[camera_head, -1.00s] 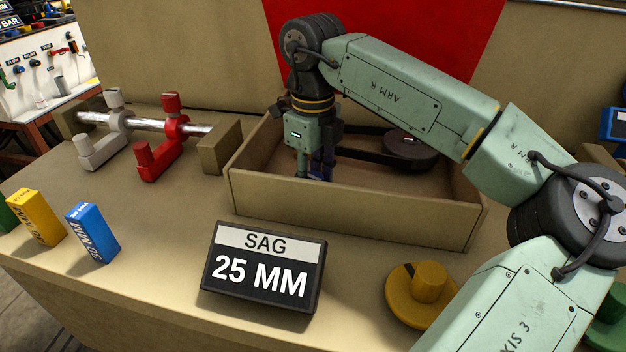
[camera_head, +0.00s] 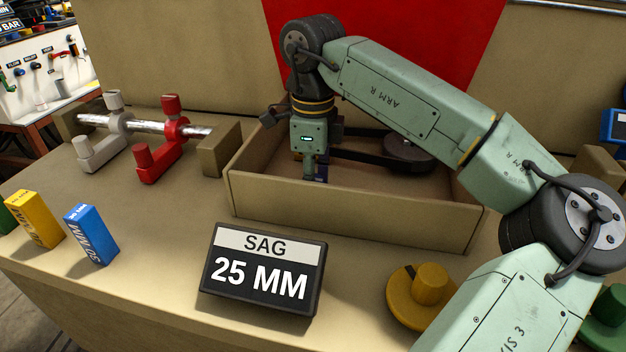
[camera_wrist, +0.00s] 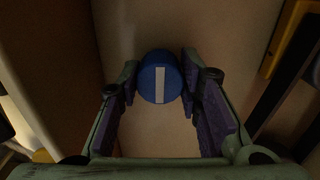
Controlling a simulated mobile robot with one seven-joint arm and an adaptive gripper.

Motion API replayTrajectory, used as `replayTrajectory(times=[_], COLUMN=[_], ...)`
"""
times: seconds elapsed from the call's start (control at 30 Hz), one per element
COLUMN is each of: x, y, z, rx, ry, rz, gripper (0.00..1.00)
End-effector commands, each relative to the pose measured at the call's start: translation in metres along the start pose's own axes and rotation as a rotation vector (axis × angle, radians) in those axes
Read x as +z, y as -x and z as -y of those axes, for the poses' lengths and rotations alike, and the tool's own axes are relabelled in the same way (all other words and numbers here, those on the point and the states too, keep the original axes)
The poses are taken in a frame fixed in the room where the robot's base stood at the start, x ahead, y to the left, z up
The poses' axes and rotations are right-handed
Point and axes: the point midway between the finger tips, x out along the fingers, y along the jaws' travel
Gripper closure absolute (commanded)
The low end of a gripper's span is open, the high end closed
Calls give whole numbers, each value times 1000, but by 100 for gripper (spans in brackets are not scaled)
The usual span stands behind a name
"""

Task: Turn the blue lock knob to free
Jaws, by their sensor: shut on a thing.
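The blue lock knob (camera_wrist: 147,82) shows in the wrist view as a round blue face with a white bar running up and down the picture. My gripper (camera_wrist: 160,88) has its two purple-padded fingers on either side of the knob, shut on it. In the head view my gripper (camera_head: 314,178) points down inside the open tan box (camera_head: 345,213), near its left end. There the knob cannot be made out behind the fingers and the box's front wall.
Inside the box a dark belt runs to a dark round pulley (camera_head: 409,150) on the right. In front stand a sign (camera_head: 262,270) reading "SAG 25 MM" and a yellow knob (camera_head: 428,290). Red (camera_head: 165,145) and grey (camera_head: 98,150) clamps sit on a rod at left, with blue (camera_head: 91,234) and yellow (camera_head: 35,218) blocks nearer.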

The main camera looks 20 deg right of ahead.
Motion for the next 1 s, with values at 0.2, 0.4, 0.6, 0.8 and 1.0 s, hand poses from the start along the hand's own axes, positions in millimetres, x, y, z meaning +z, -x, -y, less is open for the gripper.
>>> replayTrajectory(times=[0.2,0.4,0.6,0.8,1.0], x=[0,0,0,0,0], y=[0,0,0,1,20], z=[0,0,0,0,0], rx=[-1,-1,-1,-1,-3], ry=[2,1,0,0,-2], rz=[0,-1,-1,-1,-1], gripper=[95,55,48,48,48])
